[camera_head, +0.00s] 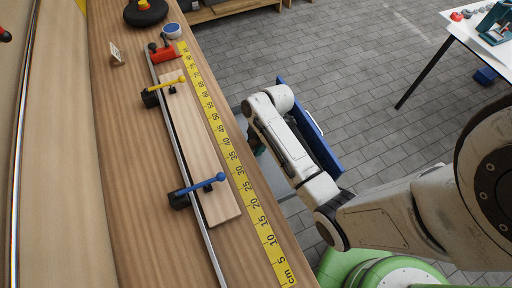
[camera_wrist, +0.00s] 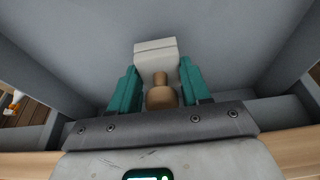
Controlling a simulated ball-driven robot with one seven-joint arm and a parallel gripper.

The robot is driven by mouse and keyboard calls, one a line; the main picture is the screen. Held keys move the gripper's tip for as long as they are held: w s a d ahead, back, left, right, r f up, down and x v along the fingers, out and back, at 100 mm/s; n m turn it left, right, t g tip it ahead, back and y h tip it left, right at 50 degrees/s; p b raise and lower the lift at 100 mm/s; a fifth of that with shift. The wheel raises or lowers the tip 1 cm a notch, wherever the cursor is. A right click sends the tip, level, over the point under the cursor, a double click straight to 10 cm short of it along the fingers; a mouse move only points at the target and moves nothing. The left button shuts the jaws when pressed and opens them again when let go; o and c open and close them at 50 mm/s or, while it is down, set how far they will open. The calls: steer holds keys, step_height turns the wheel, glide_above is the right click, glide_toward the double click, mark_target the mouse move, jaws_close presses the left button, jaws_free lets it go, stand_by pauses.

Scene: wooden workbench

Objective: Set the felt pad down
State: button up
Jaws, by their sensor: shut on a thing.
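The felt pad (camera_wrist: 155,49) shows in the wrist view as a pale block with a round wooden knob (camera_wrist: 160,97). My gripper (camera_wrist: 159,78) has its two teal fingers shut on it, one on each side. The pad is over or inside a grey-walled drawer (camera_wrist: 230,35); I cannot tell whether it touches the drawer floor. In the head view, my gripper (camera_head: 257,146) is mostly hidden by the arm beside the bench edge, and the pad is hidden.
The open drawer's blue front (camera_head: 311,125) stands right of the workbench (camera_head: 120,150). On the bench lie a yellow ruler (camera_head: 235,165), a wooden board (camera_head: 200,150) with a yellow clamp (camera_head: 165,86) and a blue clamp (camera_head: 197,189), and a tape roll (camera_head: 172,31).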

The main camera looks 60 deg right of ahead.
steer(key=shift+f, duration=1.5)
steer(key=shift+f, duration=0.1)
steer(key=o, duration=1.1)
steer(key=v, duration=1.2)
steer(key=shift+p, duration=0.3)
